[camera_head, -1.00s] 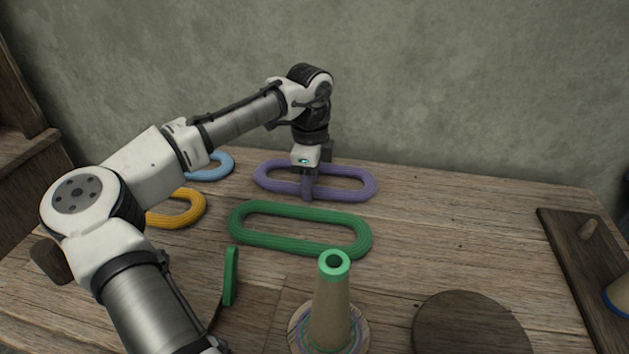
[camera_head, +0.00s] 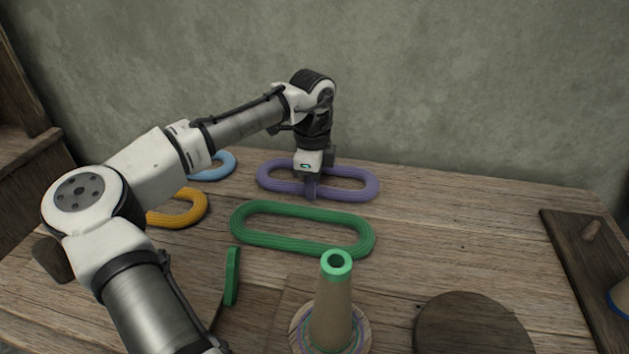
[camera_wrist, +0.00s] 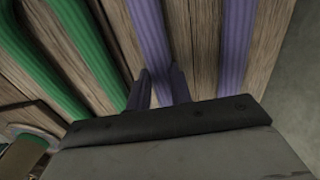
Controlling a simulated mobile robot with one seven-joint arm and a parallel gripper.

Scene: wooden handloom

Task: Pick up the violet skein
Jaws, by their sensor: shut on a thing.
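The violet skein (camera_head: 345,185) is a long oval loop lying on the wooden table near its back edge. My gripper (camera_head: 311,190) points down onto the front strand of the loop, near its middle. In the wrist view my gripper (camera_wrist: 162,88) is shut on that strand of the violet skein (camera_wrist: 148,35), with one finger on each side. The skein's other strand (camera_wrist: 237,40) shows to the right there. The skein appears to rest on the table still.
A green skein (camera_head: 300,246) lies just in front. A yellow skein (camera_head: 185,215) and a light blue skein (camera_head: 222,165) lie left, partly behind my arm. A green-topped cone (camera_head: 335,300) stands at the front, near a round dark disc (camera_head: 475,328). The table's right middle is clear.

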